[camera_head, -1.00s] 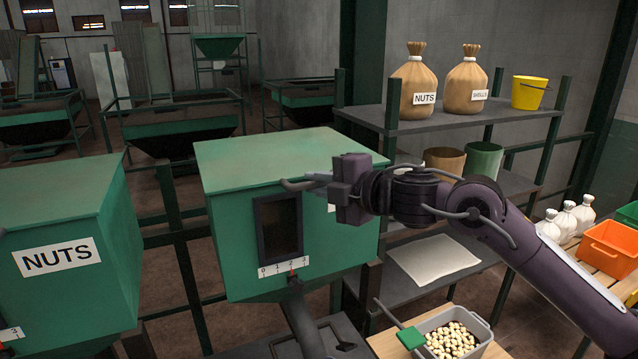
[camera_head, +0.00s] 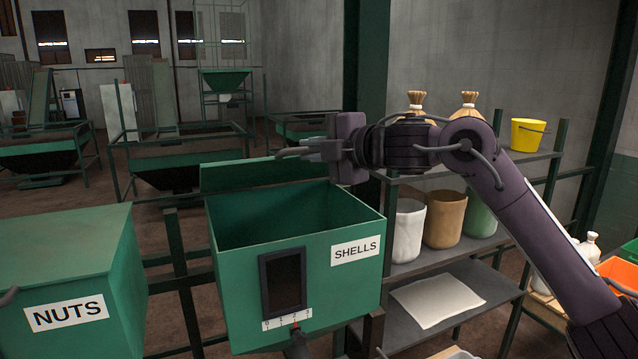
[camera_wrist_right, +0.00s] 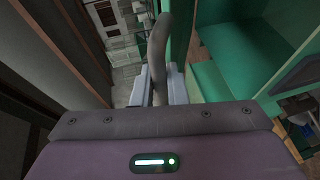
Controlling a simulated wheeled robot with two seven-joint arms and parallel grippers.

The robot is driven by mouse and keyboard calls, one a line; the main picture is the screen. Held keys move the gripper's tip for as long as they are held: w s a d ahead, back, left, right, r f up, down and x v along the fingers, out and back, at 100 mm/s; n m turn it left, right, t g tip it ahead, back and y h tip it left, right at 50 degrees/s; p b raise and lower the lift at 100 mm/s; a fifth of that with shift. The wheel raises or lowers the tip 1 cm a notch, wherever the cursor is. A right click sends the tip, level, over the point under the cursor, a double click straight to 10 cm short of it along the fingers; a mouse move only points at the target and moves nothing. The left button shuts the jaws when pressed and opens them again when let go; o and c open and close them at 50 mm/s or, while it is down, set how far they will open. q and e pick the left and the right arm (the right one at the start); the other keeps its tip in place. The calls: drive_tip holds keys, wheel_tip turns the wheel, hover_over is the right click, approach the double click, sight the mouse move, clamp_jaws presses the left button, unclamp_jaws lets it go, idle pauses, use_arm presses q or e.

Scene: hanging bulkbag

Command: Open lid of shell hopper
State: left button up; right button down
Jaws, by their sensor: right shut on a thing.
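The shell hopper (camera_head: 298,262) is a green box with a "SHELLS" label and a dark front window. Its top is open and I see into its green inside. The lid (camera_head: 255,175) is swung up at the hopper's back edge, only partly visible behind the opening. My right gripper (camera_head: 312,150) is above the opening, near the raised lid. In the right wrist view its fingers (camera_wrist_right: 158,88) are shut on the grey curved lid handle (camera_wrist_right: 158,48), which stands between them. My left gripper is not in view.
The closed nuts hopper (camera_head: 68,270) stands at left. A shelf rack (camera_head: 450,270) with sacks, buckets and a yellow bucket (camera_head: 527,134) is at right, partly behind my right arm.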

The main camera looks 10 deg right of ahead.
drive_tip(key=shift+w+a+r, duration=0.15)
drive_tip(key=shift+w+r, duration=0.25)
drive_tip(key=shift+r, duration=0.3)
drive_tip(key=shift+w+a+r, duration=0.1)
drive_tip(key=shift+w+r, duration=0.3)
drive_tip(key=shift+r, duration=0.3)
drive_tip(key=shift+w+a+r, duration=0.15)
drive_tip(key=shift+w+r, duration=0.25)
drive_tip(key=shift+r, duration=0.3)
